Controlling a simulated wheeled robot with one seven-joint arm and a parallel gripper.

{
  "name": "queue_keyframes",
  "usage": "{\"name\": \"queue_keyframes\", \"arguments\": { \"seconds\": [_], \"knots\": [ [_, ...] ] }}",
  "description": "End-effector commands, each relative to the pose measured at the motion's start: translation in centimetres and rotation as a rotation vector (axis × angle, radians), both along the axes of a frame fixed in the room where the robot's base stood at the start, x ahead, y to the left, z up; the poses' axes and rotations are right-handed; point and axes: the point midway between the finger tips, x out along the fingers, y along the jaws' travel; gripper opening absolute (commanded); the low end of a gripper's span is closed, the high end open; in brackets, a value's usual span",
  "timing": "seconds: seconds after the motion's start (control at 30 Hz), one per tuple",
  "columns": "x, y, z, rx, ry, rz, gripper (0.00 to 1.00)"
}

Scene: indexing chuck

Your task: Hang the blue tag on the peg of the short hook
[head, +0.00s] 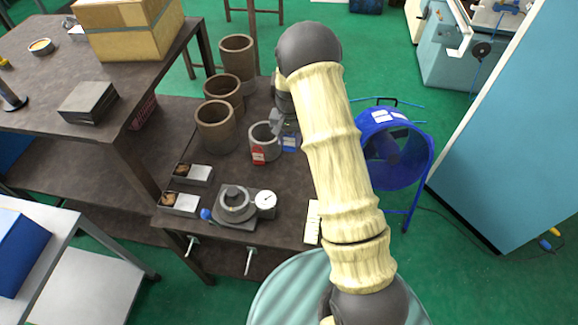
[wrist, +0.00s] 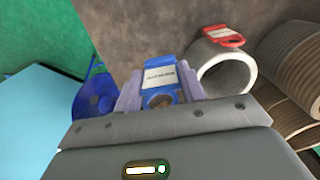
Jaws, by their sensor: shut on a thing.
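The blue tag (wrist: 163,70) with a white label sits between the two fingers of my gripper (wrist: 160,92) in the wrist view. The fingers are shut on it. In the head view the blue tag (head: 290,142) shows just below my gripper (head: 284,124), right beside the grey ring (head: 265,140). Two pale hook-like pieces stick out at the table's front edge, a shorter-looking one (head: 192,244) at left and a longer-looking one (head: 249,261) at right. I cannot tell their pegs clearly. Neither shows in the wrist view.
A red tag (head: 258,155) rests on the grey ring. Brown cylinders (head: 216,126) stand behind it. The chuck (head: 236,206), a dial gauge (head: 265,200) and two small boxes (head: 181,204) are near the front. A blue drum fan (head: 394,150) stands right of the table.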

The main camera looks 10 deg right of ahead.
Motion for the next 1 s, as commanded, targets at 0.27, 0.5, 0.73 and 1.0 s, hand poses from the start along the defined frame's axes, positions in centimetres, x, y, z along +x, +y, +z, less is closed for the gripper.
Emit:
{"name": "queue_keyframes", "arguments": {
  "seconds": [0.27,0.5,0.73,1.0],
  "knots": [
    [-0.1,0.0,-3.4,0.001,0.005,-0.001,0.19],
    [0.0,0.0,-5.8,0.001,0.001,-0.001,0.19],
    [0.0,0.0,-5.9,0.000,0.000,0.000,0.19],
    [-0.1,0.0,-8.3,0.000,0.003,0.000,0.19]
  ]
}}
